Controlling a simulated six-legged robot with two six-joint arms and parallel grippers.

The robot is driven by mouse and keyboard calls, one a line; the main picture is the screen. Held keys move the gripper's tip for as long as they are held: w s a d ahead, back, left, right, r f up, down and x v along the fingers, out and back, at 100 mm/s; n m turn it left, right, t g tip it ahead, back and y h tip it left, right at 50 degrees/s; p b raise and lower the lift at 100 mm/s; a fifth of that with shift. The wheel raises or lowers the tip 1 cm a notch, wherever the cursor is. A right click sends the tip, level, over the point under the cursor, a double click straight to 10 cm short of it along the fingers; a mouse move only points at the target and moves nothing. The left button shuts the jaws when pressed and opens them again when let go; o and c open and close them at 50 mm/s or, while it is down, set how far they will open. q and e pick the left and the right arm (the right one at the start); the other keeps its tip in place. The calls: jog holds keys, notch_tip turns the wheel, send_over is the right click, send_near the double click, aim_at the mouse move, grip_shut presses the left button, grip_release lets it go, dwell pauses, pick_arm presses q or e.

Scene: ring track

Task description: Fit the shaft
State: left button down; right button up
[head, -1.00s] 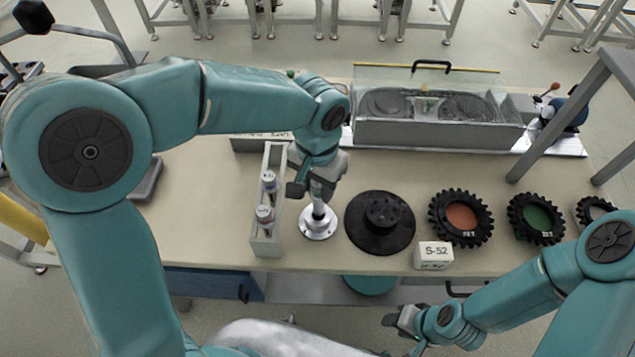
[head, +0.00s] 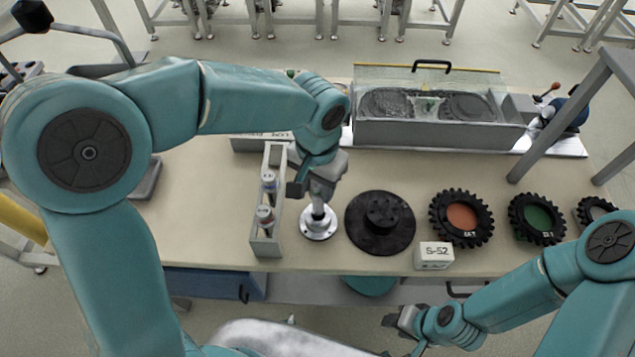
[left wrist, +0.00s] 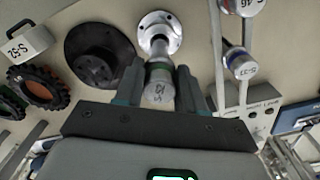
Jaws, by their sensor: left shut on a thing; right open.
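My left gripper (head: 318,190) is shut on a metal shaft (left wrist: 159,75), which bears a label too small to read surely. The shaft is roughly upright, and its lower end is at the round silver flange (head: 318,232) on the table. In the left wrist view the shaft's far end meets the flange (left wrist: 160,28); I cannot tell how deep it sits. My right gripper (head: 402,320) is open and empty in front of the table's front edge.
A grey rack (head: 262,235) with labelled shafts stands just left of the flange. A black hub (head: 380,242) lies to the right, then toothed rings (head: 461,235) and an S-52 block (head: 433,262). A grey machine box (head: 440,133) stands behind.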

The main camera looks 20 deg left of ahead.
aim_at(317, 200)
pick_arm(q)
jog(key=shift+f+b, duration=2.15)
jog(key=shift+f, duration=0.4)
jog(key=c, duration=0.6)
grip_release()
notch_tip(317, 200, up, 16)
jog(key=shift+r+p, duration=0.2)
jog(key=shift+p, duration=0.5)
jog(key=shift+s, duration=0.1)
